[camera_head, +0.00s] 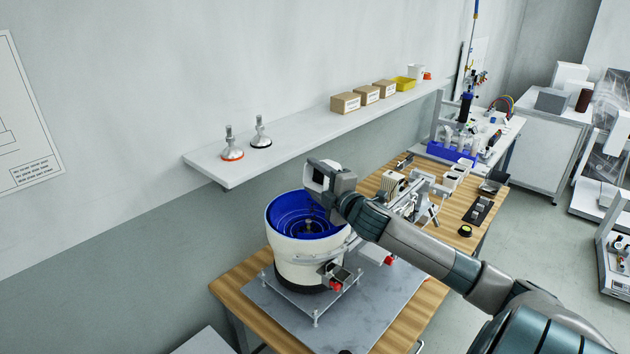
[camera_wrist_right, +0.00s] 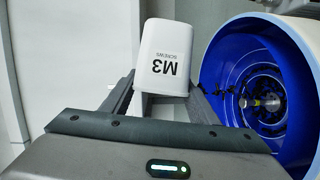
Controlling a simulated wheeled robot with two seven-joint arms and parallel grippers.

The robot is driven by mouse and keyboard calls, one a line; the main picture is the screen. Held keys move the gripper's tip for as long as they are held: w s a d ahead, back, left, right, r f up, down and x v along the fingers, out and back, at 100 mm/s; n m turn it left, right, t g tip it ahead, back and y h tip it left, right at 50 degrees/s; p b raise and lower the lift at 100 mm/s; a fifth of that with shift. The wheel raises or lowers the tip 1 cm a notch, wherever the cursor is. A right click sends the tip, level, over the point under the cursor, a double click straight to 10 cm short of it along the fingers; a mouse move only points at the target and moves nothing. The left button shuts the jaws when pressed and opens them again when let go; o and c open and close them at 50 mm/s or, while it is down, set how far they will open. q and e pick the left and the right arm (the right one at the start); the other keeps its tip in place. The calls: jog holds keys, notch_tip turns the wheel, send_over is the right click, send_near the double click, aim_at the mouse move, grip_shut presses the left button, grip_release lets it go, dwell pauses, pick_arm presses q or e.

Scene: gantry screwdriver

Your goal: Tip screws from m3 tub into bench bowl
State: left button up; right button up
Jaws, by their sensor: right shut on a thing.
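The white M3 tub (camera_wrist_right: 167,55), labelled "M3 SCREWS", is held between the two fingers of my right gripper (camera_head: 328,180). In the wrist view the label reads upside down; the tub's opening and contents cannot be seen. In the head view the tub (camera_head: 317,173) shows only partly at the gripper, above the back rim of the bowl. The bowl (camera_head: 288,224) is a white round feeder with a blue inside. In the wrist view the bowl (camera_wrist_right: 221,75) lies to the right of the tub, with several small dark pieces around its centre post. My left gripper is out of view.
The feeder stands on a grey plate (camera_head: 373,318) on the wooden bench (camera_head: 232,285). A wall shelf (camera_head: 290,148) behind carries two metal fixtures, cardboard boxes (camera_head: 346,103) and a yellow bin (camera_head: 404,83). Linear rails and small fixtures (camera_head: 425,188) crowd the bench right of the bowl.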

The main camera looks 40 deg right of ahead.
jog(key=shift+n+b, duration=0.3)
jog(key=shift+b, duration=0.25)
jog(key=shift+a+n+b, duration=0.25)
jog(key=shift+n+b, duration=0.1)
jog(key=shift+n, duration=0.15)
jog(key=shift+s+a+f+n+t+b, duration=0.1)
jog(key=shift+a+n+t+b, duration=0.25)
jog(key=shift+n+b, duration=0.4)
jog(key=shift+a+f+n+t+b, duration=0.15)
jog(key=shift+n+t+b, duration=0.25)
jog(key=shift+n, duration=0.65)
jog(key=shift+a+f+n+t+b, duration=0.1)
jog(key=shift+a+n+t+b, duration=0.2)
jog(key=shift+n+b, duration=0.65)
jog(key=shift+a+f+n+t+b, duration=0.1)
jog(key=shift+a+n+t+b, duration=0.2)
jog(key=shift+n+b, duration=0.65)
jog(key=shift+r+p, duration=0.15)
jog(key=shift+p, duration=0.25)
notch_tip(320, 180, up, 7)
jog(key=p, duration=0.6)
